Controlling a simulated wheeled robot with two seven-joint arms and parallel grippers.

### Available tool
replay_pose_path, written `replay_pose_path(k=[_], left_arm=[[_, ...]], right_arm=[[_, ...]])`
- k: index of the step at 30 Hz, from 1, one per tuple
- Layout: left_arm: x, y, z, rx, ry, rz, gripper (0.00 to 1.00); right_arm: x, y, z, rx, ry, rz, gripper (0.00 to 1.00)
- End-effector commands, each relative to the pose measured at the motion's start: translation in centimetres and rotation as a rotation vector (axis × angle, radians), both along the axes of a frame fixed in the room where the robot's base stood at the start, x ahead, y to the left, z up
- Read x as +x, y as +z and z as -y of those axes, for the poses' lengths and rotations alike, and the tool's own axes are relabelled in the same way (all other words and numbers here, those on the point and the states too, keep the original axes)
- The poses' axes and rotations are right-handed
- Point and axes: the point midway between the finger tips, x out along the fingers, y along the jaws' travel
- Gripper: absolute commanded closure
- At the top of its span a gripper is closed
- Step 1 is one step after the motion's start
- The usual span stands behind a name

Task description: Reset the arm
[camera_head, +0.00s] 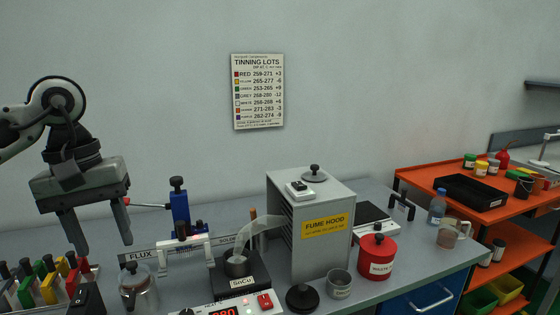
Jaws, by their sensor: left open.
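My left gripper (101,247) hangs in the left part of the head view, fingers pointing down and spread apart with nothing between them. It is raised in front of the wall, above the left end of the grey bench (385,283). Several coloured-handled tools (50,285) in a rack show at the lower left, below the gripper and partly cut by the frame edge. A glass jar (138,290) with a lid stands just right of them. A blue stand (180,208) with a red-tipped rod reaching left shows beside the right finger. My right gripper is not in view.
An orange cart (440,183) is at the right. A tinning-lots chart (258,92) hangs on the wall.

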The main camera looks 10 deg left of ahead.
Motion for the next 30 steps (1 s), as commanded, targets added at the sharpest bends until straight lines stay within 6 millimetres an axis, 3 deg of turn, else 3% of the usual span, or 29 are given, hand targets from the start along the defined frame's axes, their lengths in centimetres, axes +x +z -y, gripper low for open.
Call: replay_pose_path(k=[8, 13, 18, 21, 24, 26, 29, 30], left_arm=[[0.0, -4.1, 7.7, -0.257, 0.061, -0.100, 0.51], [-1.1, -6.4, 14.6, -0.515, 0.174, -0.257, 0.51], [-3.3, -7.0, 23.6, -0.905, 0.455, -0.642, 0.51], [-3.5, -6.2, 27.0, -1.122, 0.705, -0.969, 0.51], [-2.4, -5.8, 28.4, -1.290, 0.990, -1.346, 0.51], [-1.3, -6.3, 28.3, -1.364, 1.173, -1.592, 0.51], [0.9, -9.0, 26.7, -1.441, 1.496, -2.032, 0.51], [1.5, -10.7, 25.7, -1.452, 1.625, -2.218, 0.51]], right_arm=[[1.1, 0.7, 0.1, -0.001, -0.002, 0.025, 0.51], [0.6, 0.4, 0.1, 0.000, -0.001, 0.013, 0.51], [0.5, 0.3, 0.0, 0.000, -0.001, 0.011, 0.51], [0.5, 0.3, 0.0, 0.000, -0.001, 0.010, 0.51], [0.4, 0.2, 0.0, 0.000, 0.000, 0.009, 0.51], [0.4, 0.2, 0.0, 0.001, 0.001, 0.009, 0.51], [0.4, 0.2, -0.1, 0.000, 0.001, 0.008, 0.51], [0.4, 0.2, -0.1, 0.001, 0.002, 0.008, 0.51]])
